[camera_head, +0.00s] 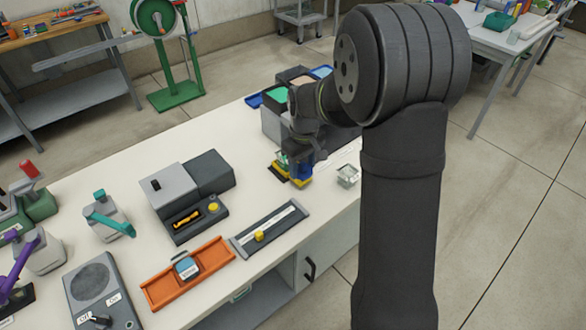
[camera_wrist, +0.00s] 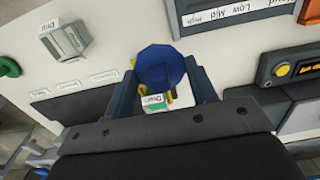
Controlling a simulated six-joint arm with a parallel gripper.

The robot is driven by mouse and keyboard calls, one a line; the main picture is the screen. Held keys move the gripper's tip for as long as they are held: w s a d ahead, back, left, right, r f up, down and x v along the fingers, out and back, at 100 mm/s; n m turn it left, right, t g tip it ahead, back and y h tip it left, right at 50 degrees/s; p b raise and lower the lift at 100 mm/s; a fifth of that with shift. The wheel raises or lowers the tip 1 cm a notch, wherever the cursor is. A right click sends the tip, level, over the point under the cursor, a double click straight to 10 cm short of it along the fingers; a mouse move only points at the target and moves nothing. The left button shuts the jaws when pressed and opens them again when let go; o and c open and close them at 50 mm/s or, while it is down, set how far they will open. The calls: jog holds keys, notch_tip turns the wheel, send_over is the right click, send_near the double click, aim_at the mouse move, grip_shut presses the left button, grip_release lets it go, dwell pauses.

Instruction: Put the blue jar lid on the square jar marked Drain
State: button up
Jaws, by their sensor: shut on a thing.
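The blue jar lid (camera_wrist: 160,66) is between the two fingers of my gripper (camera_wrist: 164,84) in the wrist view, and the gripper is shut on it.
Grey boxes and coloured trays (camera_head: 275,110) stand behind my gripper. A grey box unit with a yellow knob (camera_head: 213,208), a grey slider rail (camera_head: 270,229) and an orange rail (camera_head: 187,272) lie to the left. Small label cards (camera_wrist: 103,76) lie near the dark strip (camera_wrist: 78,103).

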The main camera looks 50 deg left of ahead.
jog(key=shift+r, duration=1.1)
jog(key=w+a+f, duration=0.1)
jog(key=w+a, duration=0.3)
jog(key=a, duration=0.9)
jog(key=shift+w+f, duration=0.15)
jog(key=shift+f, duration=2.5)
jog(key=o, duration=1)
jog(key=shift+o, duration=0.2)
